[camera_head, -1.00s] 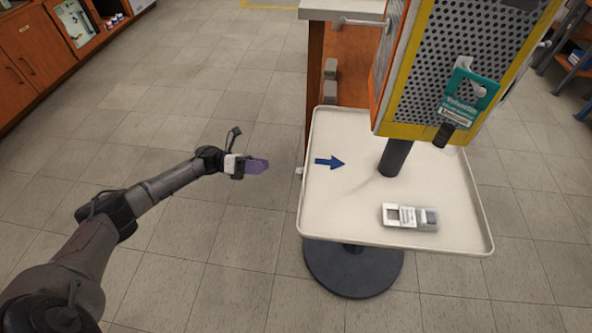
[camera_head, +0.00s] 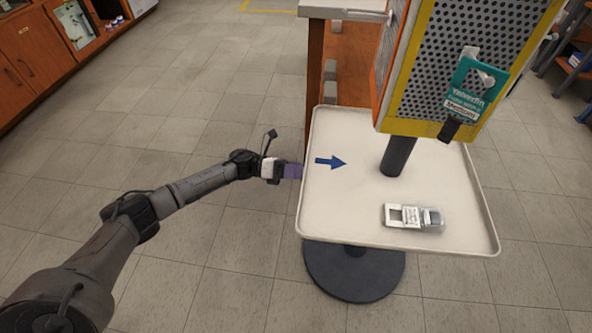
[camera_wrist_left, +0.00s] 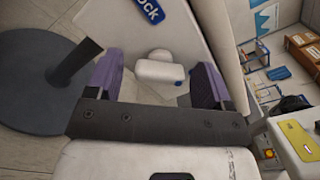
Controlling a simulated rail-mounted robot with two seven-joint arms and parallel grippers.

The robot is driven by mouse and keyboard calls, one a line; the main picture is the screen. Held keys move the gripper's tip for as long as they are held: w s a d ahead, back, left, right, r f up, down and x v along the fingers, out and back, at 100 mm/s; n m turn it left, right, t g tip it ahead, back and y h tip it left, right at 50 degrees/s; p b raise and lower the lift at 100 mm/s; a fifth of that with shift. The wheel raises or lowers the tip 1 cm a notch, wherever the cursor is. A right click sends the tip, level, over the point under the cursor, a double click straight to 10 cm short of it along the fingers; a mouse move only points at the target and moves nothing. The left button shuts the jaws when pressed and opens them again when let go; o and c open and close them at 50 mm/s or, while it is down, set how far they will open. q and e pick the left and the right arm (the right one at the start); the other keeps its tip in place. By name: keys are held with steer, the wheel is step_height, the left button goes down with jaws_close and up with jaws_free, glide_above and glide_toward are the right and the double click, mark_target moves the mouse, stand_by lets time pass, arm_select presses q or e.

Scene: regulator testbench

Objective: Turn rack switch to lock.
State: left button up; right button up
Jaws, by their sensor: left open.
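The rack switch is a white rounded knob (camera_wrist_left: 160,69) on the pale side of the tray (camera_head: 340,235), seen in the left wrist view. A blue label (camera_wrist_left: 147,9) with white letters ending in "ock" is above it. My left gripper (camera_head: 291,171) has purple fingers and is at the tray's left edge in the head view, where it hides the switch. In the left wrist view my left gripper (camera_wrist_left: 157,76) is open, with one finger on each side of the knob. I cannot tell whether either finger touches it. My right gripper is not in view.
A yellow-edged perforated panel (camera_head: 460,40) with a teal tag (camera_head: 466,88) rises behind. The dark round base (camera_head: 355,275) stands below. Floor on the left is clear.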

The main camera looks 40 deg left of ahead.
arm_select(q)
steer(key=c, duration=0.9)
